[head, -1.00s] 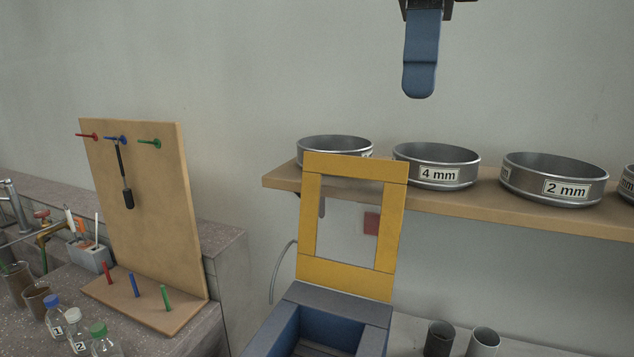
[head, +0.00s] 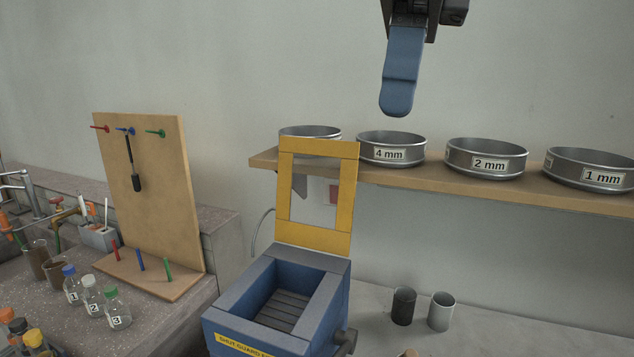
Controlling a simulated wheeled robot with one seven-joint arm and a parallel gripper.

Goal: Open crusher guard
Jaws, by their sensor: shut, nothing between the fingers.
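The crusher (head: 228,324) is a blue box with a grey rim and a slatted floor inside, at the lower middle of the head view. A yellow label runs along its front. Its guard (head: 312,242), a yellow frame with a see-through window, stands upright at the crusher's back edge, so the top of the box is uncovered. My gripper (head: 400,108) hangs at the top, right of the guard and well above it. Its blue fingers are shut with nothing between them, and it touches nothing.
A shelf (head: 400,178) behind the guard bears several labelled sieves (head: 487,158). Two small cups (head: 404,306) stand right of the crusher. A pegboard (head: 150,190) and capped bottles (head: 94,296) stand to the left. The bench right of the cups looks clear.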

